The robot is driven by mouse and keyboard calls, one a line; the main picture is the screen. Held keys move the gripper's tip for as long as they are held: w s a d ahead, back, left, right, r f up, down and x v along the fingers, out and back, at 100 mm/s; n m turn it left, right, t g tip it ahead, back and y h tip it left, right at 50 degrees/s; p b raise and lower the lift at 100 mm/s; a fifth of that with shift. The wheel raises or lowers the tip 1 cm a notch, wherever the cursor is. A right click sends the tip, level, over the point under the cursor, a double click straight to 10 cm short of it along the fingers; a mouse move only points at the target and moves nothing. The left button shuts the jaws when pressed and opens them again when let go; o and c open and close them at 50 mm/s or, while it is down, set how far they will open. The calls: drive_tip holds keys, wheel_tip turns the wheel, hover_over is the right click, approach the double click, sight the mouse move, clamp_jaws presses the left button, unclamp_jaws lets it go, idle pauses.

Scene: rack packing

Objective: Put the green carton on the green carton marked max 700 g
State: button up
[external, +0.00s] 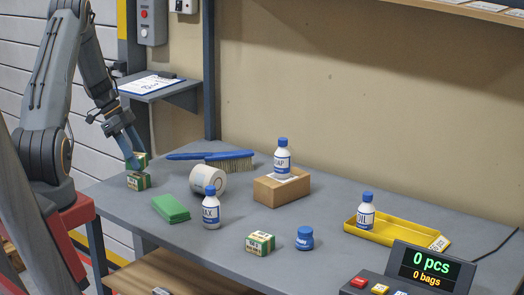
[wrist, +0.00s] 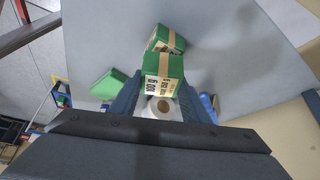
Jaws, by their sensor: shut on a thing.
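My gripper (external: 132,150) is at the table's far left corner, shut on a green carton (external: 142,160) with a tan band. The held carton also shows between the fingertips in the wrist view (wrist: 163,66), with dark print on its pale label. A second green carton (external: 138,181) stands on the table right below it; in the wrist view its top shows beyond the held one (wrist: 166,38). I cannot tell whether the two touch. A third green carton (external: 260,243) stands at the table's front. The max 700 g marking is not readable on any carton.
A white roll (external: 208,180), a green flat block (external: 170,208) and a blue brush (external: 215,155) lie right of the cartons. White bottles (external: 211,210), a cardboard box (external: 281,187), a blue jar (external: 305,238) and a yellow tray (external: 395,232) stand farther right. A grey shelf (external: 160,88) is above.

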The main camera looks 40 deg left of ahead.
drive_tip(key=shift+f, duration=1.1)
drive_tip(key=shift+f, duration=0.15)
drive_tip(key=o, duration=1.1)
drive_tip(key=b+v, duration=0.3)
drive_tip(key=v, duration=0.9)
drive_tip(key=shift+r+b, duration=0.2)
drive_tip(key=shift+b, duration=0.2)
